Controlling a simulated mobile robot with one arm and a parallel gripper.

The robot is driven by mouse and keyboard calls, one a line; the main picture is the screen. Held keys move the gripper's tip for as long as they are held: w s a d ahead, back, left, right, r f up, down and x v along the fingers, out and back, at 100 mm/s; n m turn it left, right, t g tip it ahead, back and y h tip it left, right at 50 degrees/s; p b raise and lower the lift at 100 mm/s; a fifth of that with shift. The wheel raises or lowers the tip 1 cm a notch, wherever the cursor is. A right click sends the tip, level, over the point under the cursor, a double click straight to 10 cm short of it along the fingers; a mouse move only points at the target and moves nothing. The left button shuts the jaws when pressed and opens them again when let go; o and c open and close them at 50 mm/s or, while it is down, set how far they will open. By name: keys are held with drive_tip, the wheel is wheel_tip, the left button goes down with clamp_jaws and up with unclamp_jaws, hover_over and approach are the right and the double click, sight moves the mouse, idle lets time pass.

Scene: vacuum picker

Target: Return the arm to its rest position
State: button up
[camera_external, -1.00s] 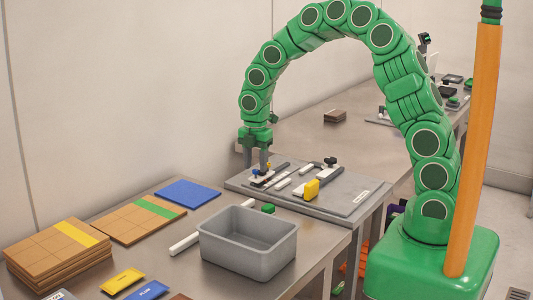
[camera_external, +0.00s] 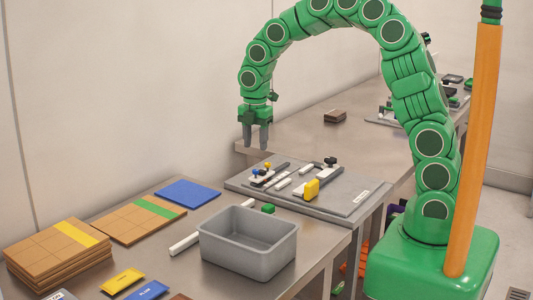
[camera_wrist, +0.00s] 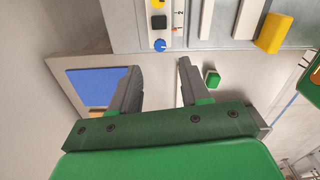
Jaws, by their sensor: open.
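My gripper (camera_external: 256,143) hangs from the green segmented arm (camera_external: 370,12), pointing down above the back left of the grey fixture plate (camera_external: 345,198). Its two grey fingers are apart and nothing is between them. In the wrist view my gripper (camera_wrist: 159,75) also shows open and empty. The arm arches high from its green base at the right. Below the gripper, apart from it, a small fixture (camera_external: 262,176) with blue and yellow knobs sits on the plate.
A grey bin (camera_external: 248,262) stands on the front table. Cardboard stacks (camera_external: 55,255), a blue sheet (camera_external: 187,193) and a green block (camera_external: 268,208) lie around it. A yellow block (camera_external: 311,188) is on the plate. An orange post (camera_external: 474,150) stands at the right. The wall is close behind the gripper.

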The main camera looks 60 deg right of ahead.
drive_tip(key=s+a+r+m, duration=0.2)
drive_tip(key=s+r+m, duration=0.3)
drive_tip(key=s, duration=0.4)
drive_tip(key=s+a+r+m, duration=0.3)
drive_tip(key=s+r, duration=0.3)
drive_tip(key=s, duration=0.4)
drive_tip(key=s+d+r+m+g, duration=0.1)
drive_tip(key=s+m, duration=1)
drive_tip(key=s, duration=1.1)
drive_tip(key=shift+s+m+g, duration=0.3)
drive_tip(key=shift+s+g, duration=0.1)
drive_tip(key=shift+r, duration=0.1)
